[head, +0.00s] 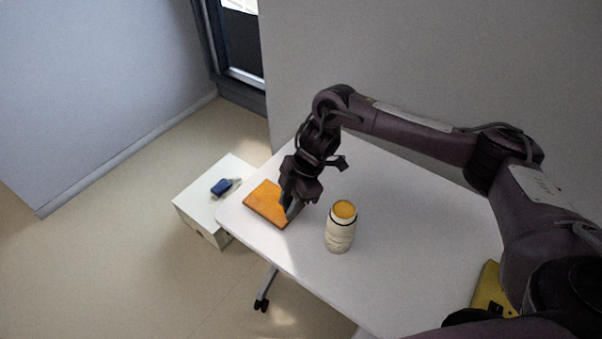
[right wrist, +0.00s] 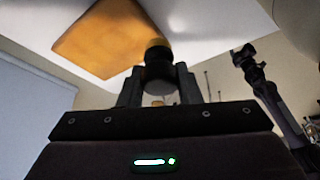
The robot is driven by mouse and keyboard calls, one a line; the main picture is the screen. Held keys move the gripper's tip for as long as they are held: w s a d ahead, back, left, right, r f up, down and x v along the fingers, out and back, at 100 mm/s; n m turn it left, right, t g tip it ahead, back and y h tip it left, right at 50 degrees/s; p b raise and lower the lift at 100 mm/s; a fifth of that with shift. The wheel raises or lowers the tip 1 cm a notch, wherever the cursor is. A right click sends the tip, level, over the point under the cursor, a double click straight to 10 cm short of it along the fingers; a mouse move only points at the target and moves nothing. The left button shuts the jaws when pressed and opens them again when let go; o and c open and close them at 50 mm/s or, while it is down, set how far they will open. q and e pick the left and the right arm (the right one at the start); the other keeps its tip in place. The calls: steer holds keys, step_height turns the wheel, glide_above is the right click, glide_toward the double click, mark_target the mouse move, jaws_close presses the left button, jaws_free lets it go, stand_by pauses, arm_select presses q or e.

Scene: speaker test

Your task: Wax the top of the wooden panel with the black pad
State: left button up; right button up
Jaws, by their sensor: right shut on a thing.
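The wooden panel (head: 264,203) is a flat orange-brown board lying near the left end of the white table. In the right wrist view the panel (right wrist: 95,38) shows at the upper left. My right gripper (head: 291,209) is at the panel's right edge in the head view, pointing down. In the right wrist view its fingers (right wrist: 158,80) are shut on the black pad (right wrist: 158,66), a dark rounded piece. The pad cannot be made out in the head view. Whether it touches the panel is unclear.
A cream jar (head: 339,238) with an orange top stands on the white table (head: 400,235), right of the panel. A white cabinet (head: 200,210) with a blue item (head: 221,187) stands left of the table. A yellow object (head: 490,290) is at the lower right.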

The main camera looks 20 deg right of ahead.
mark_target(288, 200)
step_height(288, 200, up, 2)
steer(key=shift+w+a+p, duration=0.15)
steer(key=shift+p, duration=0.5)
steer(key=shift+r+p, duration=0.7)
steer(key=shift+r, duration=0.1)
steer(key=shift+r+p, duration=0.75)
steer(key=shift+r, duration=0.1)
